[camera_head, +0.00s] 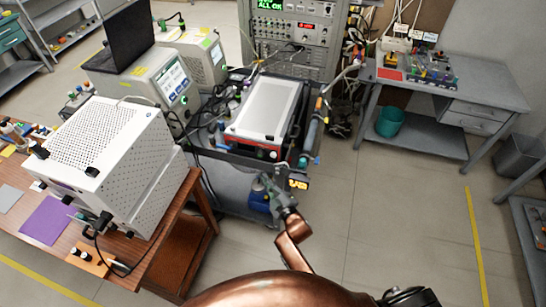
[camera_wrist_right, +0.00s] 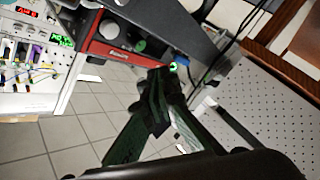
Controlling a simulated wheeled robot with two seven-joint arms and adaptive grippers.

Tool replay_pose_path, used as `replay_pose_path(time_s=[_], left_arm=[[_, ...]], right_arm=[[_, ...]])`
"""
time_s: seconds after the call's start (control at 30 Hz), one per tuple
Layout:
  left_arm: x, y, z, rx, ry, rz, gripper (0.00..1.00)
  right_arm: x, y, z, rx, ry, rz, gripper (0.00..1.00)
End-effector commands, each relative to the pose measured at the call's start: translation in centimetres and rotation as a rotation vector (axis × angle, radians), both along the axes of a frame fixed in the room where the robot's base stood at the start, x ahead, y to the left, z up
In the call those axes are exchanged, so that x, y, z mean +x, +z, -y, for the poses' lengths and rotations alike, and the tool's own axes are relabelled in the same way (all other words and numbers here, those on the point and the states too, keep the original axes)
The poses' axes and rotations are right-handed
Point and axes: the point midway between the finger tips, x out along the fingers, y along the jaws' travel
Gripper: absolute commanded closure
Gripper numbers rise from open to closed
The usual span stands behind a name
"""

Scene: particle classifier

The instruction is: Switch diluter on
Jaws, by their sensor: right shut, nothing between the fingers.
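A metal box with a pale lid (camera_head: 268,106) and red front sits on the cart; it appears to be the diluter, though I cannot read its label. In the right wrist view its red front panel (camera_wrist_right: 124,44) has a pale round knob, a dark green round part and a small switch with a glowing green ring (camera_wrist_right: 173,66). My right gripper (camera_head: 268,188) is shut and empty, in front of the cart and below the red front. In the wrist view its fingertips (camera_wrist_right: 160,82) are close to the green ring; contact cannot be told. My left gripper is out of view.
A white perforated box (camera_head: 105,140) stands on the wooden table at left, with instruments behind it. Hoses and cables run around the cart, and a blue container (camera_head: 259,197) is beside my gripper. A grey workbench (camera_head: 480,92) stands at right. The floor between is clear.

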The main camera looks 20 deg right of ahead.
Motion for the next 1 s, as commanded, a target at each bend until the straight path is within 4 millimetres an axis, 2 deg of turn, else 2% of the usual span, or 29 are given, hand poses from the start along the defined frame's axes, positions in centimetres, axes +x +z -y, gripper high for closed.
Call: replay_pose_path(time_s=[0.33, 0.8, 1.0], left_arm=[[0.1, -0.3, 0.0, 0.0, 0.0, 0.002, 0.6], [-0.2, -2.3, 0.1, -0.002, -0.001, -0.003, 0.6], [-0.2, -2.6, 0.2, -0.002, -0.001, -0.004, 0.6]], right_arm=[[0.7, -0.2, 0.5, 0.0, 0.0, -0.001, 1.0], [5.7, -0.3, 3.9, -0.002, 0.0, -0.003, 1.0], [7.0, -0.2, 4.7, 0.001, 0.0, -0.002, 1.0]])
